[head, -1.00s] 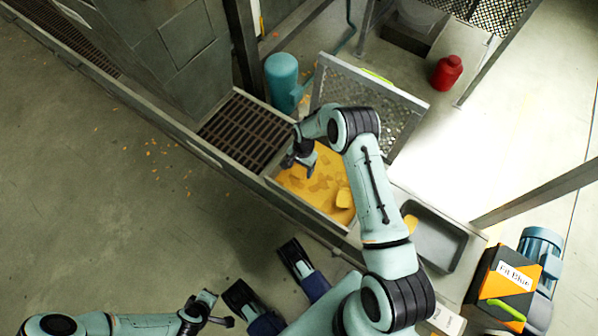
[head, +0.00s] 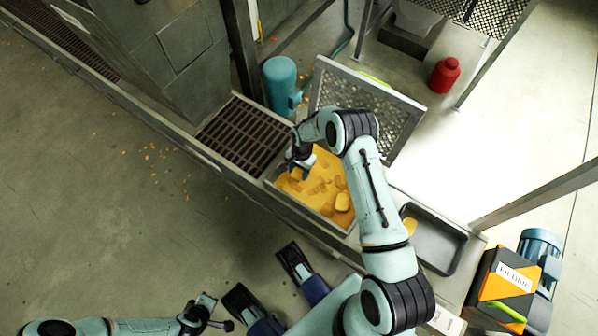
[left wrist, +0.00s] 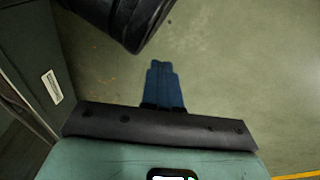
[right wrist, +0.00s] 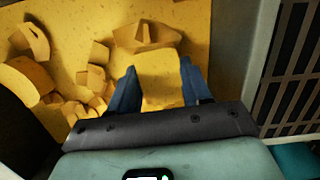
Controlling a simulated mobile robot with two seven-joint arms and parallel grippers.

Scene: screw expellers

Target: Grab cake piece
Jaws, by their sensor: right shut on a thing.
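Yellow cake pieces lie in a yellow-bottomed bin (head: 291,188) in the middle of the head view. One loose piece (head: 342,202) lies at the bin's right side. My right gripper (head: 298,170) reaches down into the bin's left part. In the right wrist view its blue fingers (right wrist: 158,82) stand apart on either side of a cake piece (right wrist: 160,76) and are shut on it. Several other pieces (right wrist: 32,42) lie around it. My left gripper (head: 220,312) is low over the floor, away from the bin. Its fingers (left wrist: 163,84) are together and empty in the left wrist view.
A grey tray (head: 458,262) right of the bin holds one yellow piece (head: 410,226). A dark grate (head: 246,137) adjoins the bin's left side. A raised mesh panel (head: 385,112) stands behind it. Yellow crumbs lie on the open floor at left.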

